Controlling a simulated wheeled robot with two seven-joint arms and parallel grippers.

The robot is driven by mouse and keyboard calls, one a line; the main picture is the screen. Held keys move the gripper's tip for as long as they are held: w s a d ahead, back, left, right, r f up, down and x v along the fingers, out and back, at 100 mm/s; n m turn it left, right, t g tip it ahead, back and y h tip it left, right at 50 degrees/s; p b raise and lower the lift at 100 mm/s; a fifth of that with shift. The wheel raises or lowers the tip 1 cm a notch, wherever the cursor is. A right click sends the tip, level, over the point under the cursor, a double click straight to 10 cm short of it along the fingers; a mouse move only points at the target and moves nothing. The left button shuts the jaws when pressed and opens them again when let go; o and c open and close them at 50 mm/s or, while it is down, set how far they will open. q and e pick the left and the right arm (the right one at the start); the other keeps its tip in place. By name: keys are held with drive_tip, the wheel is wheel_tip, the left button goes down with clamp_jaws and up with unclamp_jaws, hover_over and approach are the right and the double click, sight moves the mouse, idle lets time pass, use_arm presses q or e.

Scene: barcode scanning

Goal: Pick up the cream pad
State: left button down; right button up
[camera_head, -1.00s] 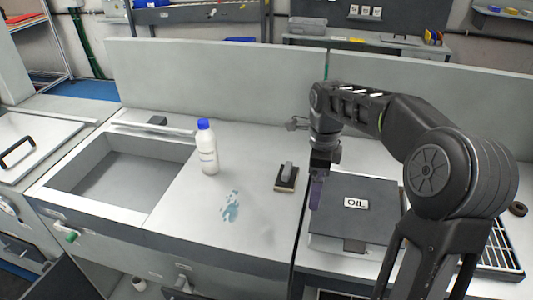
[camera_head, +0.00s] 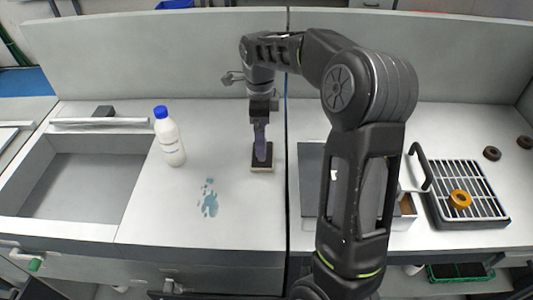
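The cream pad (camera_head: 262,168) lies on the white counter, right of the blue stain. It has a dark top and a thin cream layer underneath. My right gripper (camera_head: 261,150) points straight down over the pad, its fingers at the pad's handle. The gripper and handle overlap in the view, so I cannot tell if the fingers are closed on it. The pad appears to rest on the counter. My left gripper is not in view.
A white bottle with a blue cap (camera_head: 169,138) stands to the left. A blue stain (camera_head: 209,199) marks the counter. A sink (camera_head: 82,186) is further left. At right are a wire rack (camera_head: 466,190) with an orange ring (camera_head: 459,199) and dark rings (camera_head: 491,153).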

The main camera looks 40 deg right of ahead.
drive_tip(key=shift+f, duration=0.25)
drive_tip(key=shift+f+p, duration=0.7)
drive_tip(key=shift+f, duration=1.9)
drive_tip(key=c, duration=1.1)
drive_tip(key=shift+r, duration=0.1)
drive_tip(key=shift+c, duration=0.2)
wheel_tip(320, 180, up, 10)
drive_tip(key=shift+f+b, duration=0.1)
drive_tip(key=shift+b, duration=0.55)
